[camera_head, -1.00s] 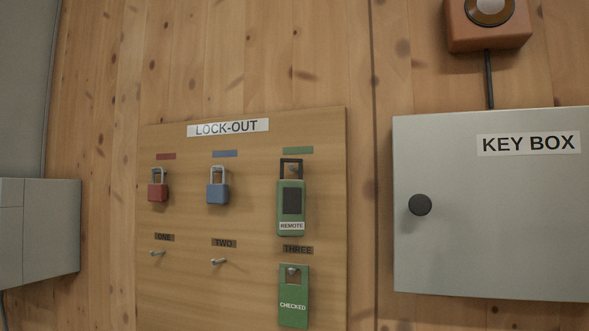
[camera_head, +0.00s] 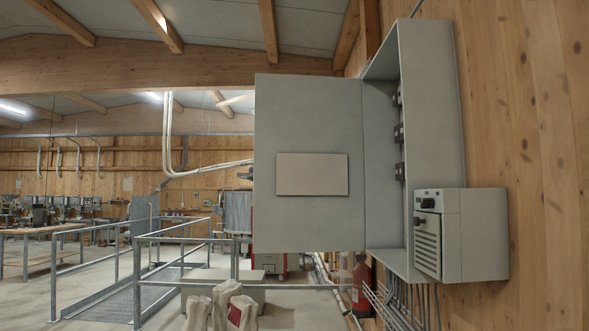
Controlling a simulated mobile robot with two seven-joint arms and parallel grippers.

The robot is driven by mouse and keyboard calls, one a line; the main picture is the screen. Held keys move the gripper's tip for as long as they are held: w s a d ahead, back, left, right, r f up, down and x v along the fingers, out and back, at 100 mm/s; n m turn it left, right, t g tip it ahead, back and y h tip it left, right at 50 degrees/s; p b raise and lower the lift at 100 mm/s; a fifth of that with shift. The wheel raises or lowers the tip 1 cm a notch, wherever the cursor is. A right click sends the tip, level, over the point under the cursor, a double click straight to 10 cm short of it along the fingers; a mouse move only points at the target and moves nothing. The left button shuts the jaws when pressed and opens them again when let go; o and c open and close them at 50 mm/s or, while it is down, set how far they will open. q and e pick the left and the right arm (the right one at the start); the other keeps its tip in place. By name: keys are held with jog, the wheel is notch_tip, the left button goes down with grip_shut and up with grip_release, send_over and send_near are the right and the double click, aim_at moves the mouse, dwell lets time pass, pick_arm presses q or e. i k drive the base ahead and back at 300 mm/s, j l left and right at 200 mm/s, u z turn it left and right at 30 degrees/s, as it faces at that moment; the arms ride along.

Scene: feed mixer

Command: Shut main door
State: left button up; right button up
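A grey wall cabinet (camera_head: 435,120) is mounted on the wooden wall at the right. Its large grey door (camera_head: 308,225) stands wide open, swung out to the left of the cabinet, with a pale rectangular panel (camera_head: 312,174) on the face toward me. Dark fittings (camera_head: 398,133) show along the cabinet's inside. I cannot tell for sure that this is the main door. Neither of my grippers shows in this view.
A smaller grey box (camera_head: 462,235) with a vented front juts out from the cabinet's lower right. Cables hang below. A red extinguisher (camera_head: 361,285), pale sacks (camera_head: 222,308) and metal railings (camera_head: 140,255) stand beyond. Workbenches (camera_head: 40,232) are far left.

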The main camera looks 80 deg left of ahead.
aim_at(308, 175)
jog(key=j+u, duration=0.45)
jog(key=u, duration=0.3)
jog(key=i+j+u, duration=0.1)
jog(key=j+u, duration=0.15)
jog(key=i+j+u, duration=0.2)
jog(key=j, duration=0.2)
jog(key=i+j+u, duration=0.45)
jog(key=j+u, duration=0.2)
jog(key=i+j+u, duration=0.2)
jog(key=u, duration=0.2)
jog(key=i+j+u, duration=0.25)
jog(key=u, duration=0.15)
jog(key=i+j, duration=0.15)
jog(key=i, duration=0.35)
jog(key=i+j, duration=0.2)
jog(key=i, duration=0.3)
jog(key=i+j, duration=0.15)
jog(key=i, duration=0.35)
jog(key=i+j+z, duration=0.15)
jog(key=z, duration=0.3)
jog(key=i+j+z, duration=0.25)
jog(key=z, duration=0.25)
jog(key=i+j+z, duration=0.3)
jog(key=z, duration=0.15)
jog(key=i+j+z, duration=0.15)
jog(key=j+z, duration=1.15)
jog(key=j, duration=0.15)
jog(key=j+z, duration=0.3)
jog(key=j, duration=0.2)
